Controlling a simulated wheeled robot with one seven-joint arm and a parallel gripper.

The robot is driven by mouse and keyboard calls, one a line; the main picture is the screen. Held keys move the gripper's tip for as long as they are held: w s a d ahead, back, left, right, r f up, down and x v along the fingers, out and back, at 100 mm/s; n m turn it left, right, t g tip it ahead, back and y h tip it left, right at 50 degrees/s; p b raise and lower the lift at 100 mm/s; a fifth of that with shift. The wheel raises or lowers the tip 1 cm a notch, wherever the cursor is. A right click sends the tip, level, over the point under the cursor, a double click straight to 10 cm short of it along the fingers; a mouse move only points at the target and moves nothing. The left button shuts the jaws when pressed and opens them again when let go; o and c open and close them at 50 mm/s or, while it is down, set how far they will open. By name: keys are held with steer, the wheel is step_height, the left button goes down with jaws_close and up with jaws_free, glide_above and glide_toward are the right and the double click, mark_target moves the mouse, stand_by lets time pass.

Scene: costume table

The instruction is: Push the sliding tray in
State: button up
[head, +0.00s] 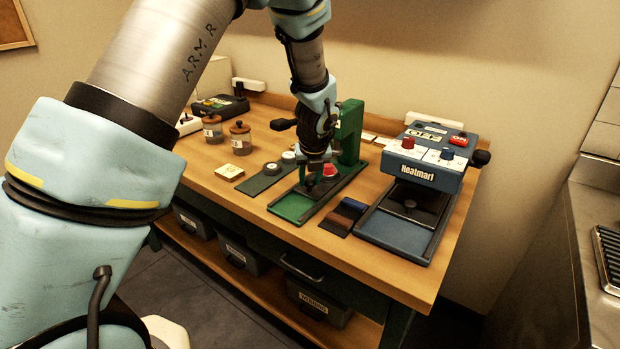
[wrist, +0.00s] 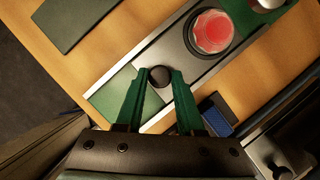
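The green press (head: 348,132) stands on the table with a long flat track running toward the front. The sliding tray (wrist: 178,57) is a grey plate on this track. It carries a round red piece (wrist: 212,31), also visible in the head view (head: 330,170), and has a small black knob (wrist: 159,77). Green track floor (head: 292,207) shows bare in front of the tray. My gripper (wrist: 159,75) is low over the track, its green fingers on either side of the knob and seemingly touching it. In the head view my wrist partly hides the tray and the knob.
The blue Heatmart press (head: 428,150) stands to the right, its lower bed (head: 393,233) extending frontward. Blue and brown pieces (head: 342,215) lie between the two presses. A dark green mat (head: 262,180), jars (head: 240,138) and a yellow pad (head: 229,172) are to the left.

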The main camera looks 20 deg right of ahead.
jaws_close()
stand_by(0.9)
